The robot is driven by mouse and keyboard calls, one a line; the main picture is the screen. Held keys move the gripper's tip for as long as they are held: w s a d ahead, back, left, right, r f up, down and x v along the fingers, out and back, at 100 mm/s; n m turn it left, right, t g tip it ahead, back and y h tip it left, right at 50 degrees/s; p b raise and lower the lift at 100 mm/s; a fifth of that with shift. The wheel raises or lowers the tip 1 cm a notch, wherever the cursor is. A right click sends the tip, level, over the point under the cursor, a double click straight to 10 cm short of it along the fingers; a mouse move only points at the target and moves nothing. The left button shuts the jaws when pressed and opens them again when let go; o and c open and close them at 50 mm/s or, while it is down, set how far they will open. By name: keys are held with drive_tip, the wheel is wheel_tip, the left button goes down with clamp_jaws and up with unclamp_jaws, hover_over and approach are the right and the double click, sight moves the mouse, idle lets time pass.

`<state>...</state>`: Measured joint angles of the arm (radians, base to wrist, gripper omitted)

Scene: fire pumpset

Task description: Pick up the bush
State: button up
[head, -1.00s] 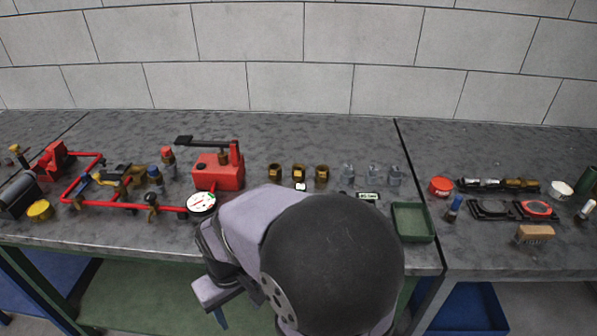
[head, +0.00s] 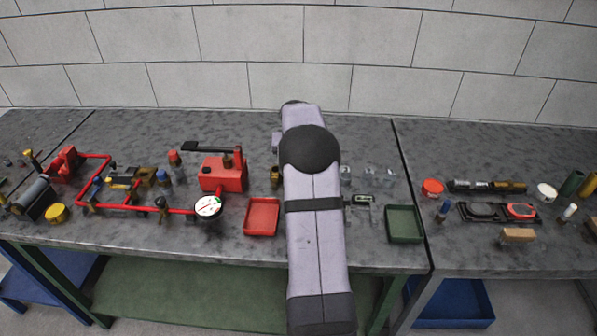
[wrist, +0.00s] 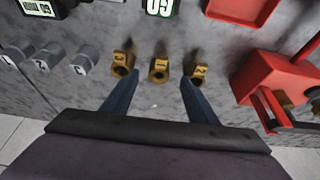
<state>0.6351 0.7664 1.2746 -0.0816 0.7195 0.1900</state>
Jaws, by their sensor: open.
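Three brass bushes stand in a row on the grey bench in the wrist view: a left one (wrist: 122,65), a middle one (wrist: 158,70) and a right one (wrist: 198,75), each with a small numbered tag. My gripper (wrist: 157,90) is open and empty, its two blue fingers spread wide. The middle bush lies in line with the gap between them. The fingertips appear near the outer two bushes; contact cannot be told. In the head view one brass bush (head: 275,177) shows beside my arm, which hides the other two and my gripper.
Several grey-clear fittings (wrist: 48,57) stand left of the bushes in the wrist view. A red pump box (wrist: 270,85) stands close on the right. A red tray (head: 262,216), a small display unit (head: 362,200) and a green tray (head: 405,223) lie toward the bench front.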

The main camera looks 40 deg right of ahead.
drive_tip(key=shift+d, duration=0.45)
drive_tip(key=shift+p+x, duration=0.45)
drive_tip(key=shift+x, duration=0.6)
drive_tip(key=shift+w+d+f+p, duration=0.2)
drive_tip(key=shift+w+f+p, duration=0.2)
drive_tip(key=shift+f+p, duration=0.2)
drive_tip(key=shift+w+d+f+p, duration=0.15)
drive_tip(key=shift+w+f+p, duration=0.2)
drive_tip(key=shift+f+p, duration=0.25)
drive_tip(key=shift+x, duration=1.15)
drive_tip(key=c, duration=1.2)
drive_tip(key=shift+r, duration=0.1)
clamp_jaws()
